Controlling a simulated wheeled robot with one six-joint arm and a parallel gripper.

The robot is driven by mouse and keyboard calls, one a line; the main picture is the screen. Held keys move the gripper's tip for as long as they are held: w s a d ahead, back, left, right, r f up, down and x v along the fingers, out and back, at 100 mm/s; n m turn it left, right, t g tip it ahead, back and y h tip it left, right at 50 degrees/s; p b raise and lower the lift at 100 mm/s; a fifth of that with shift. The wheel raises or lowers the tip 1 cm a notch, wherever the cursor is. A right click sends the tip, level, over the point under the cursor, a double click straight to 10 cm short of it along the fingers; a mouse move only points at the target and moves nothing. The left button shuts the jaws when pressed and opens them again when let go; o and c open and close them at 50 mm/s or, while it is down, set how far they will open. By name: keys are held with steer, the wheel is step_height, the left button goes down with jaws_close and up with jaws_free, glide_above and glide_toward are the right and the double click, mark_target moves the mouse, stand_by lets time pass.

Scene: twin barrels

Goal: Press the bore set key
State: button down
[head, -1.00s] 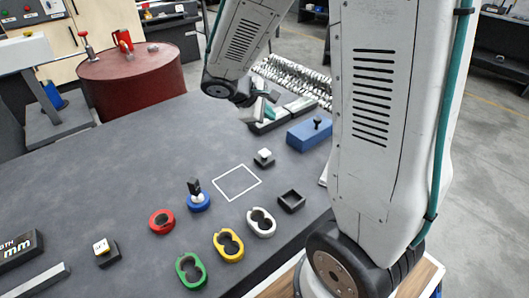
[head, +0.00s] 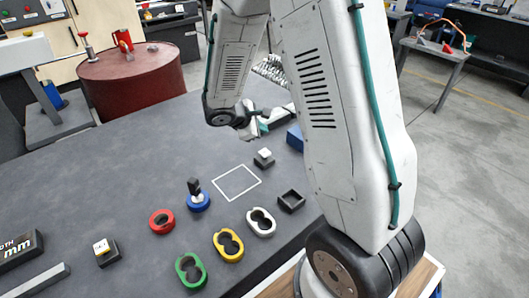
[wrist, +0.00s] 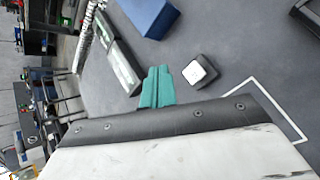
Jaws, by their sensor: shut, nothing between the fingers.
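A key with a cream cap and dark marks on a black base (head: 103,249) sits at the front left of the dark table, beside a display block (head: 20,250) reading "mm", its text partly cut off. A second key with a plain white cap on a black base (head: 264,158) stands behind the white square outline; it also shows in the wrist view (wrist: 200,71). I cannot read which is the bore set key. My gripper (head: 262,128) is above the table's far right side, partly hidden by my arm. Its teal fingers (wrist: 157,88) are shut and empty, apart from both keys.
Red (head: 162,221) and blue (head: 198,202) rings, the blue with a black-topped peg, stand mid-table. Green (head: 191,270), yellow (head: 228,244) and white (head: 261,222) twin-hole pieces line the front. A black open box (head: 291,201) and blue block (head: 295,138) are right.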

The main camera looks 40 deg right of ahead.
mark_target(262, 153)
steer(key=shift+f, duration=3.35)
steer(key=shift+f, duration=0.4)
steer(key=shift+f, duration=0.55)
steer(key=shift+r, duration=1)
steer(key=shift+r, duration=2.5)
